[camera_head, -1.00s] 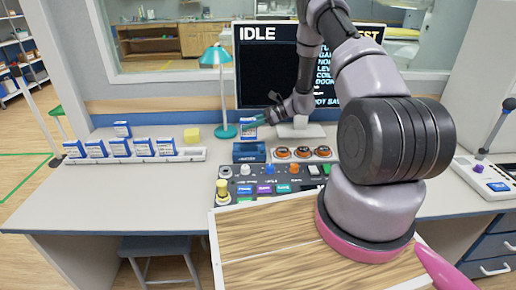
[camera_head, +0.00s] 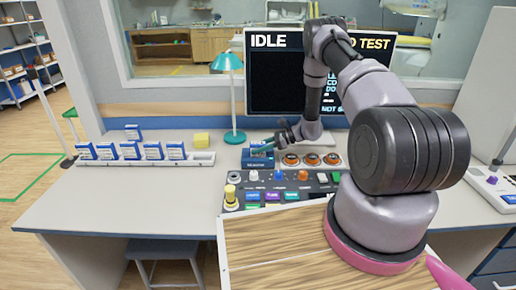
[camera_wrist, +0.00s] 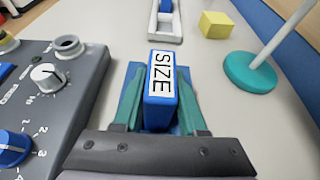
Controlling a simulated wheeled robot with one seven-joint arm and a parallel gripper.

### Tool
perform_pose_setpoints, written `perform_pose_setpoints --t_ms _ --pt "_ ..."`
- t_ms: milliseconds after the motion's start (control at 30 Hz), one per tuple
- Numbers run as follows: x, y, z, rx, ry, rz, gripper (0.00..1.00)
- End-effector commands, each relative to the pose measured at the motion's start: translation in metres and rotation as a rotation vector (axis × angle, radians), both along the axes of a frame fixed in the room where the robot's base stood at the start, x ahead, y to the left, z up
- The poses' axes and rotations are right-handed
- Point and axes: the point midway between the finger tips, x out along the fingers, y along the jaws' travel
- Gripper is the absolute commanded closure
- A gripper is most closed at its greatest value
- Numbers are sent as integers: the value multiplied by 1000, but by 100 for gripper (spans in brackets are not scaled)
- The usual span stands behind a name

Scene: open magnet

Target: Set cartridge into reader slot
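The blue cartridge (camera_wrist: 160,105) has a white label reading "SIZE" and stands between the two green fingers of my gripper (camera_wrist: 160,88) in the wrist view. The fingers lie along its two sides, and my gripper appears shut on it. The blue reader (camera_wrist: 133,76) shows beneath and around the cartridge. In the head view, the cartridge (camera_head: 261,147) is right over the reader (camera_head: 254,164), low and close to its top. How deep it sits in the slot is hidden. My gripper (camera_head: 268,146) reaches it from the right.
A white rack (camera_head: 203,159) with several blue cartridges stands at the left. A yellow block (camera_head: 202,140) and a teal lamp (camera_head: 234,137) are behind the reader. A control panel (camera_head: 290,187) with knobs lies in front, orange-ringed buttons (camera_head: 312,159) at the right. The monitor (camera_head: 277,80) reads "IDLE".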

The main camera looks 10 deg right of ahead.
Motion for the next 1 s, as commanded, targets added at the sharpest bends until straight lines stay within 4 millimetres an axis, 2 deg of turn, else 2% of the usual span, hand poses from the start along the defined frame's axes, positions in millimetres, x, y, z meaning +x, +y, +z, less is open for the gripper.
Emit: perform_pose_setpoints --t_ms 67,433,567,800,1000 --pt "0 0 0 0 0 0 33" --pt "0 -1 5 -1 -1 0 33" --pt "-3 -18 11 -1 -1 -3 33" --pt "-12 -65 31 -1 -1 -4 33" --pt "-18 -96 44 0 -1 -3 33"
